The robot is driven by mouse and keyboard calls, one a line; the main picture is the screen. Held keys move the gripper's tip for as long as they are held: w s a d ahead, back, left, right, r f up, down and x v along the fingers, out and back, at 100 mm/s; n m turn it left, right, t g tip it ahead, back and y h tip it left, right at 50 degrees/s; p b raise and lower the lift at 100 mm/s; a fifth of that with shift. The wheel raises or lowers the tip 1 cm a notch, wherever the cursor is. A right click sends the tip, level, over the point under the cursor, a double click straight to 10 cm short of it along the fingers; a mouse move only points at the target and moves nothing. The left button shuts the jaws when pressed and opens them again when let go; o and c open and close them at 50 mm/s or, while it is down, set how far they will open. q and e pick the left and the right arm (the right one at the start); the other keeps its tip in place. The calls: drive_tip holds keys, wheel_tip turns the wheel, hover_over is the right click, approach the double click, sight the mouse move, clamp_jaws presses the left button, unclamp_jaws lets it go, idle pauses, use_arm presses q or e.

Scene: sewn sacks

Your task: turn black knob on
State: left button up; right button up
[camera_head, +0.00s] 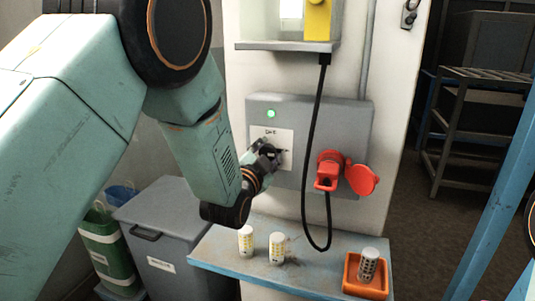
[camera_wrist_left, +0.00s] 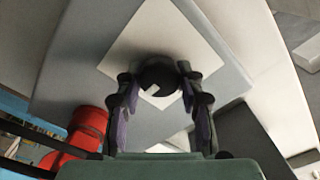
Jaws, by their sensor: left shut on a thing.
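The black knob (camera_wrist_left: 158,76) sits on a white square plate in the left wrist view. The plate (camera_head: 284,138) is on the grey wall box (camera_head: 335,115) in the head view, where my gripper mostly covers the knob. My left gripper (camera_head: 274,154) reaches the plate from the left. In the left wrist view its two fingers (camera_wrist_left: 158,90) stand on both sides of the knob, shut on it. A pale mark shows on the knob's face. A green lamp (camera_head: 271,114) glows above the plate. My right gripper is not in view.
A red plug and socket (camera_head: 328,172) with an open red cap sit right of the plate. A black cable (camera_head: 309,150) hangs in front of the box. Below, a blue shelf (camera_head: 235,262) carries white cylinders (camera_head: 277,247) and an orange tray (camera_head: 350,281). A grey bin (camera_head: 165,225) stands left.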

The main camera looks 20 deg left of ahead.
use_arm(q)
drive_tip(key=o, duration=1.2)
drive_tip(key=shift+f, duration=0.1)
drive_tip(key=s, duration=1.2)
drive_tip(key=shift+a, duration=0.2)
